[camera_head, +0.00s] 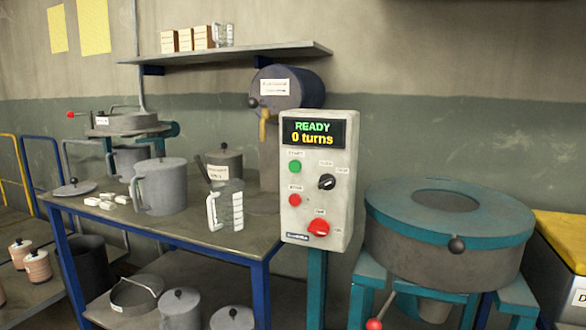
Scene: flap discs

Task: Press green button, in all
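The green button (295,166) sits on the upper left of a pale grey control box (341,221), under a label that seems to read START. The box's display (313,133) reads "READY" in green and "0 turns" in yellow. A black rotary knob (327,182) is to the right, and a larger red switch (319,228) is at the lower right. Nothing covers the box's front. My gripper is not in view.
A table (268,238) with a grey jug (160,186) and a clear measuring jug (226,206) stands left of the box. A large round drum (440,262) with a teal rim stands close on the right. A shelf (240,53) hangs above. The space before the box looks clear.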

